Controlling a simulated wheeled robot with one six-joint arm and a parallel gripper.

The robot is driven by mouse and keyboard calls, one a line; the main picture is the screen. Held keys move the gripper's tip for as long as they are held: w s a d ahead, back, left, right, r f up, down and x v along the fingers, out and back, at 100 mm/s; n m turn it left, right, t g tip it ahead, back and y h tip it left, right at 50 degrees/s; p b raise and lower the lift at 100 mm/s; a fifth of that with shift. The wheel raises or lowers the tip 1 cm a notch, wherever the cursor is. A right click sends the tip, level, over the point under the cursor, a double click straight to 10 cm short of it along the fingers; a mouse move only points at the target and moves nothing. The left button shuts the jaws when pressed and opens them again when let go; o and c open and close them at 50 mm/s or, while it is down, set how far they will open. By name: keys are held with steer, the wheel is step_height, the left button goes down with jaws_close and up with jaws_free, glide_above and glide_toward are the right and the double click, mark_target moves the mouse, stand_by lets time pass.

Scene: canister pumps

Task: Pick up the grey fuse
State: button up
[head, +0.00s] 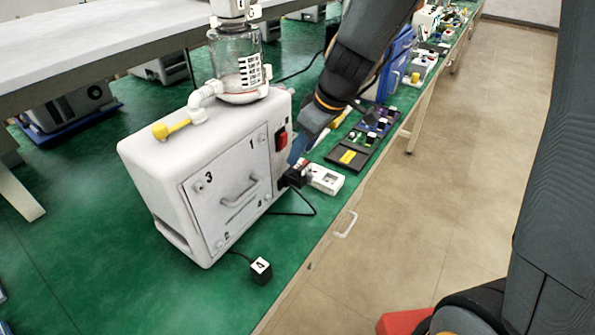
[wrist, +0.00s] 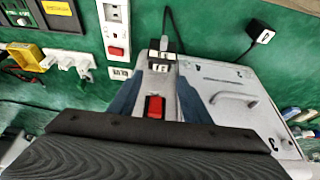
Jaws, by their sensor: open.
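A white canister pump (head: 160,165) stands on the green bench with a clear jar on top. Its side panel has a red switch (head: 281,140), also visible in the wrist view (wrist: 155,107). My gripper (head: 298,152) reaches down beside this panel, just above a black plug (head: 294,177) with a cord. In the wrist view my gripper (wrist: 157,82) is open, its blue fingers on either side of the panel strip with the switch. A small grey and black part with white labels (wrist: 161,62) shows between the fingertips. I cannot tell whether it is the grey fuse.
A white power strip (head: 325,179) lies next to the plug near the bench edge. A black tray with coloured parts (head: 350,157) lies behind it. A black block labelled 4 (head: 260,270) sits in front of the pump.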

mark_target(298, 165)
steer(key=shift+d+p+x, duration=0.2)
steer(key=shift+p+x, duration=0.2)
steer(key=shift+x, duration=2.25)
steer(key=shift+s+f, duration=0.1)
steer(key=shift+s, duration=0.05)
jaws_close()
